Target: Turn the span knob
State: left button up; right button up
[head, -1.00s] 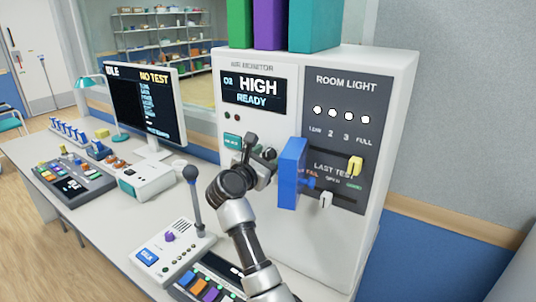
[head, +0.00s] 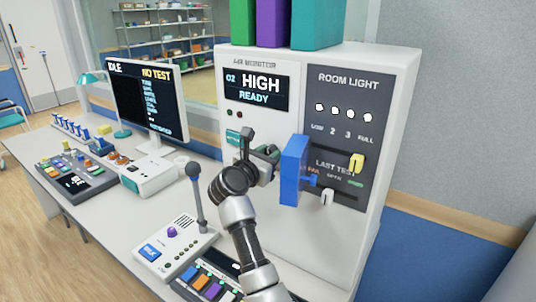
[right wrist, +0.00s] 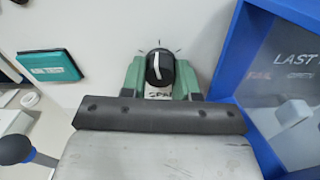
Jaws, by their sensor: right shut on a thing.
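The span knob (right wrist: 160,68) is a black round knob with a white pointer line, on the white front of the air monitor (head: 245,110). Below it in the right wrist view is a partly covered label that begins "SPA". The pointer is nearly upright, tilted slightly. My right gripper (right wrist: 160,80) has its green fingers on both sides of the knob and is shut on it. In the head view my right gripper (head: 270,154) is at the monitor front, and it hides the knob. My left gripper is not in view.
A blue guard (head: 293,170) sticks out just right of my right gripper; it also shows in the right wrist view (right wrist: 228,60). A teal button (right wrist: 48,66) is to the left. A console with an upright lever (head: 197,200) stands below left. The monitor's display (head: 256,88) reads HIGH, READY.

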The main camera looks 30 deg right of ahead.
jog(key=shift+r+n+p, duration=0.1)
jog(key=shift+n+p, duration=0.7)
jog(key=shift+n, duration=1)
jog(key=o, duration=0.9)
jog(key=shift+d, duration=0.1)
jog(key=shift+o, duration=0.2)
